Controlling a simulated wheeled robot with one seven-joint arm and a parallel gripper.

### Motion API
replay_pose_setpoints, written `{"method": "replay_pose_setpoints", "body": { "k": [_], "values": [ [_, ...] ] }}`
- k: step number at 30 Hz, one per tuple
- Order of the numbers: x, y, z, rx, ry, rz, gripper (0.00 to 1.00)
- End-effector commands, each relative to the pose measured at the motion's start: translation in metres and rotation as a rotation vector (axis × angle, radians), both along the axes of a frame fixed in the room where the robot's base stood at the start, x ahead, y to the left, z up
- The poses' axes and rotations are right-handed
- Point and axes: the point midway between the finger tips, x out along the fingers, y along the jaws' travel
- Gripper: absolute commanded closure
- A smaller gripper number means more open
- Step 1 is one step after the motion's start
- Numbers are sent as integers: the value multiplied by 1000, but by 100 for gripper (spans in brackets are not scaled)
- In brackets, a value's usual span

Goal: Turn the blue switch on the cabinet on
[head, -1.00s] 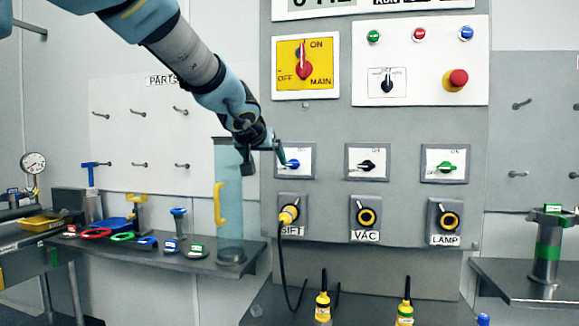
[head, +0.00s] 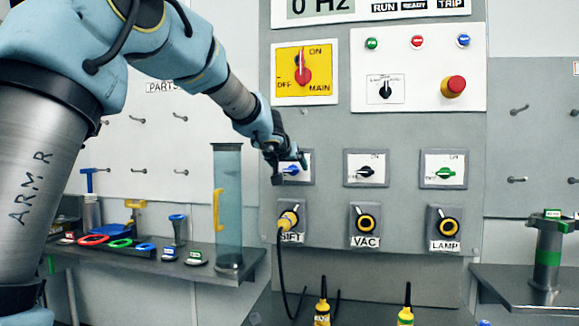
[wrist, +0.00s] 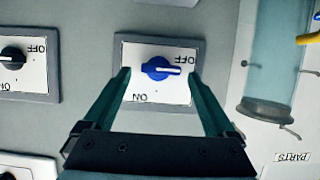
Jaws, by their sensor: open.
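The blue switch (head: 291,171) sits on a white plate in a grey frame on the cabinet, partly covered by my gripper in the head view. In the wrist view the switch (wrist: 160,69) is fully visible. Its white mark points right, toward the side of the OFF label; the ON label is below, and the lettering is upside down. My gripper (wrist: 159,74) is open and empty, with one finger to each side of the switch in the picture. Whether the fingertips reach the knob's depth cannot be told. The gripper (head: 292,160) is close to the plate in the head view.
A black switch (head: 366,171) and a green switch (head: 445,173) sit to the right. Below is a yellow plug (head: 289,217) with a cable in the SIFT socket. A clear cylinder with a yellow handle (head: 218,209) stands left of the cabinet on a shelf.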

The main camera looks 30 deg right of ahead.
Motion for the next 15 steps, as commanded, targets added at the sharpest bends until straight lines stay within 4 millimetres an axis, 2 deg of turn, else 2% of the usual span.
{"method": "replay_pose_setpoints", "body": {
  "k": [8,15],
  "values": [
    [1,-1,-1,0,0,0,9],
    [1,-1,-1,0,0,0,36]
  ]
}}
